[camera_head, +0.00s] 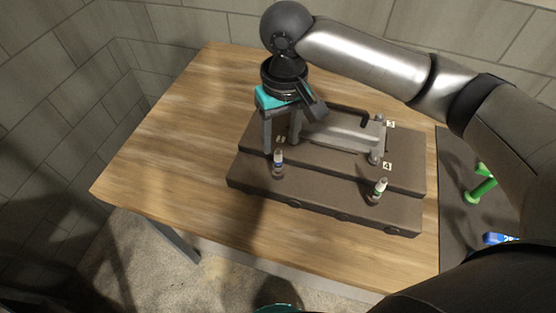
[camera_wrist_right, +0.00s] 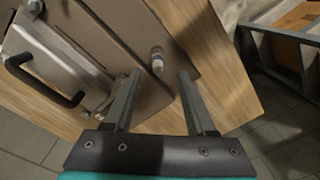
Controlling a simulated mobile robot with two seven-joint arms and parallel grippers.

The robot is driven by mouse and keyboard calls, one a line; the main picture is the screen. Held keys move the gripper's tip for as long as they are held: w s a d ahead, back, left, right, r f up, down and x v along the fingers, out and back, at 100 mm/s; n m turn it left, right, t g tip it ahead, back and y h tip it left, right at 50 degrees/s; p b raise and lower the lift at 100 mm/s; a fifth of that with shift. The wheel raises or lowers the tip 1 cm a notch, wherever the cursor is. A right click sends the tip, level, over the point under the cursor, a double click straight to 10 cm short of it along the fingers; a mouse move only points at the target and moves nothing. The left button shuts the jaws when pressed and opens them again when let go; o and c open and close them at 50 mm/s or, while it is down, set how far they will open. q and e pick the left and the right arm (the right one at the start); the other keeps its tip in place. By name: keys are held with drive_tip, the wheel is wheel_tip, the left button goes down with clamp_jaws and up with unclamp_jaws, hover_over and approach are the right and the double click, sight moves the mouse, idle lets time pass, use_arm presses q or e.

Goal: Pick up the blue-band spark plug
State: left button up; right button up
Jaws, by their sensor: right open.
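The blue-band spark plug (camera_head: 278,158) is a small white plug with a blue band, standing upright on the front step of the dark engine block (camera_head: 322,207). In the right wrist view the plug (camera_wrist_right: 157,62) shows between the two fingertips, just beyond them. My right gripper (camera_head: 281,145) is open and empty, pointing down above and behind the plug at the block's left end. It also shows in the right wrist view (camera_wrist_right: 160,73), its fingers spread either side of the plug's line. I see no contact with the plug. My left gripper is not in view.
A similar plug with a green band (camera_head: 380,188) stands farther right on the front step. A grey metal cover with a black handle (camera_head: 345,136) lies behind. A dark mat (camera_head: 455,205) holds a green tool (camera_head: 481,190) and a blue item (camera_head: 497,238). The table's left side is clear.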

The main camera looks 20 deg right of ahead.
sight(279, 149)
wheel_tip(279, 149, down, 2)
drive_tip(key=shift+w+f, duration=0.1)
drive_tip(key=shift+w, duration=0.05)
drive_tip(key=f, duration=0.3)
drive_tip(key=shift+w+f, duration=0.2)
drive_tip(key=shift+w, duration=0.1)
drive_tip(key=shift+f, duration=0.15)
drive_tip(key=shift+c, duration=0.3)
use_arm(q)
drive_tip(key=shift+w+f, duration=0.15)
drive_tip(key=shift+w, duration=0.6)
use_arm(e)
clamp_jaws()
